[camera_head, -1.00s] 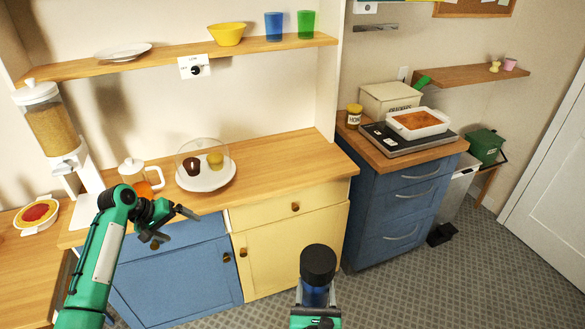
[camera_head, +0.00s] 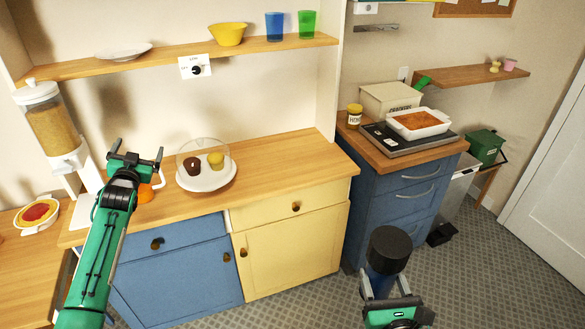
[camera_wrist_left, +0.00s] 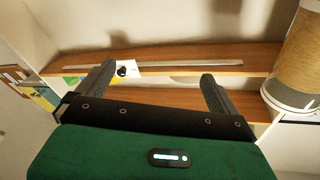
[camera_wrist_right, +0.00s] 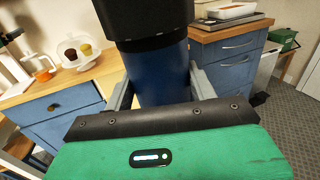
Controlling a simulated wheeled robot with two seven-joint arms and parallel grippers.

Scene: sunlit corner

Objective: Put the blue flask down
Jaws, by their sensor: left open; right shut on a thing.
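The blue flask (camera_head: 382,287) with a wide black cap (camera_head: 390,248) is upright in my right gripper (camera_head: 391,297), above the floor in front of the cabinets. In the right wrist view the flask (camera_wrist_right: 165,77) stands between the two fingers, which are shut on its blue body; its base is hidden. My left gripper (camera_head: 136,160) is open and empty over the left part of the wooden counter (camera_head: 275,155). In the left wrist view its fingers (camera_wrist_left: 155,90) are wide apart with nothing between them.
A glass-domed plate with two muffins (camera_head: 206,172) stands on the counter, with bare wood to its right. A jug (camera_head: 146,192) is partly hidden behind my left gripper. The right cabinet top holds a honey jar (camera_head: 354,116), a crackers box (camera_head: 389,98) and a baking dish (camera_head: 418,124) on a dark hob.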

